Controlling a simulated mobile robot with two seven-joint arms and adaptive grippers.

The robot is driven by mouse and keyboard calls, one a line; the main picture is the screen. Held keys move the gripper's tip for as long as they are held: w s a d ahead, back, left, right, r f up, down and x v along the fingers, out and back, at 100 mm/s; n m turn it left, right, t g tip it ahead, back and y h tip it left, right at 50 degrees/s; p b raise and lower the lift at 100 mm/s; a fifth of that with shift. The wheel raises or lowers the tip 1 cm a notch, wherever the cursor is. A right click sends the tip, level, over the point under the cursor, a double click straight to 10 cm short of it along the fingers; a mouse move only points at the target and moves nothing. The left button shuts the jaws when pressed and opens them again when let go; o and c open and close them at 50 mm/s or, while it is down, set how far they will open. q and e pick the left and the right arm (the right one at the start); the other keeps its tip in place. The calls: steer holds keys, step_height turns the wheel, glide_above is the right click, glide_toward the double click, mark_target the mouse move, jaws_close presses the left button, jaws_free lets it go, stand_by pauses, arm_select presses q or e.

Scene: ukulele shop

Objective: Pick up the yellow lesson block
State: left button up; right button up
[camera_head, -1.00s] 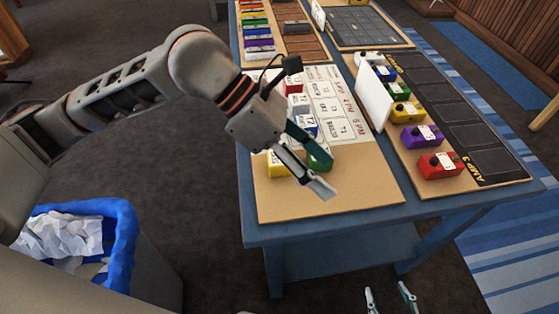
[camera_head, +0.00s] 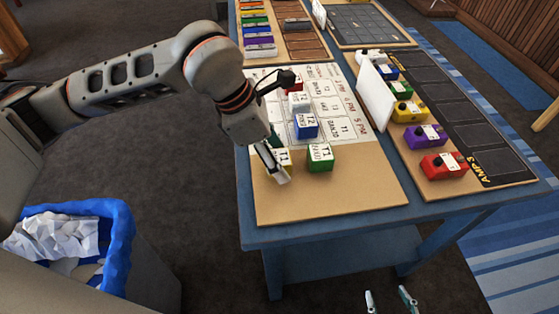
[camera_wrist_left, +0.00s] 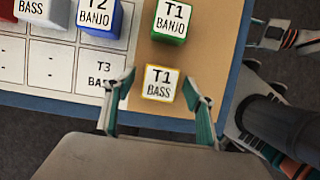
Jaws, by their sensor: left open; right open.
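The yellow lesson block (camera_wrist_left: 159,84) shows in the left wrist view with its label "T1 BASS" facing up. It sits on the tan board, between and slightly beyond the two fingertips of my open left gripper (camera_wrist_left: 152,92). In the head view the yellow block (camera_head: 285,157) is partly hidden behind the left gripper (camera_head: 272,165), which is above its left side. The fingers do not visibly touch it. My right gripper (camera_head: 388,300) shows only as fingertips at the bottom edge, apart and empty, well away from the block.
A green block (camera_head: 320,158) stands just right of the yellow one. A blue block (camera_head: 305,125) and a white block (camera_head: 300,102) stand farther back on the schedule board (camera_head: 340,195). Amp pedals stand on the board at right. A blue-rimmed bin (camera_head: 122,240) is at lower left.

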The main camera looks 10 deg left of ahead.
arm_select(q)
steer(key=shift+w+d+f, duration=0.1)
steer(key=shift+d+f, duration=0.05)
steer(key=shift+f, duration=0.2)
steer(key=c, duration=1.2)
